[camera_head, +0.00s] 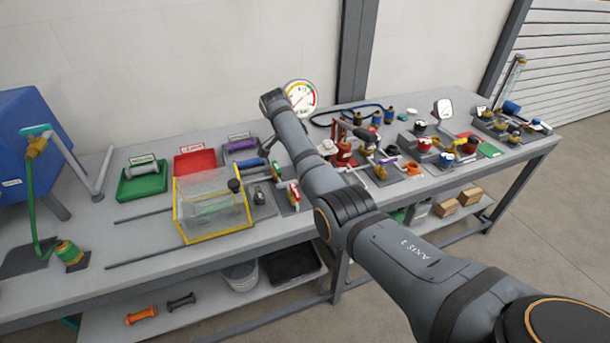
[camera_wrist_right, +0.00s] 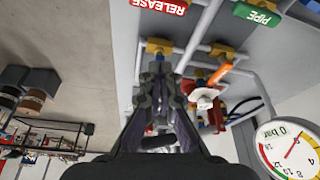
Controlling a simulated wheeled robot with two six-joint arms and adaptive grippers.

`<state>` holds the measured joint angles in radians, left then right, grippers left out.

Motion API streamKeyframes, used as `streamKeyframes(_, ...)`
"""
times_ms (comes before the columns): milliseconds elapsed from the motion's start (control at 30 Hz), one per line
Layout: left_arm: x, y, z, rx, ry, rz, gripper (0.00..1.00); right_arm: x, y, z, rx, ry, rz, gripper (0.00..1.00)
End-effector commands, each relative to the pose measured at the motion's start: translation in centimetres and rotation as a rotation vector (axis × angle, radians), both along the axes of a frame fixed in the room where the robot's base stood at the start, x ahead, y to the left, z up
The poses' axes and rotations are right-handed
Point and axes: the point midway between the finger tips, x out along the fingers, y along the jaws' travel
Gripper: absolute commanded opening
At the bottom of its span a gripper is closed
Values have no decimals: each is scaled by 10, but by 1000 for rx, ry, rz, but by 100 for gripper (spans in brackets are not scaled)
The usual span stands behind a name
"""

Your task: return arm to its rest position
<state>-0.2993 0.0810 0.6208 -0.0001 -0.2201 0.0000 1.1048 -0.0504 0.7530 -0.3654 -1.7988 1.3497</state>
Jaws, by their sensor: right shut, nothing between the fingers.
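My right arm (camera_head: 305,155) reaches from the lower right corner across the bench to the back, its far end in front of the wall beside the round gauge. My left gripper is not in view.
A pressure gauge (camera_wrist_right: 289,150) and an orange handle (camera_wrist_right: 220,72) are right of the gripper in the wrist view. On the bench are a yellow-edged clear box (camera_head: 211,236), a green tray (camera_head: 142,190) and a red tray (camera_head: 195,163). Valves and fittings crowd the right half.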

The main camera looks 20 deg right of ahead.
Motion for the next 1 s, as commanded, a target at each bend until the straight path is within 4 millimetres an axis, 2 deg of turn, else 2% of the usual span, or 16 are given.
streamKeyframes(200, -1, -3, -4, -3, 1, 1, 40, 0, 5, 14, -1, 0, 0, 0)
streamKeyframes(667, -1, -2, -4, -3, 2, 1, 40, 0, 5, 14, 0, 0, 1, 0)
streamKeyframes(767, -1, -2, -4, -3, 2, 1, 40, -6, 3, -5, 8, 11, 38, 0)
streamKeyframes(867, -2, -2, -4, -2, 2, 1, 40, -24, -2, -50, 25, 28, 146, 0)
streamKeyframes(900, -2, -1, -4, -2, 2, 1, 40, -35, -5, -70, 32, 36, 206, 0)
streamKeyframes(1000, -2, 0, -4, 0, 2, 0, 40, -69, -10, -114, 41, 49, 363, 0)
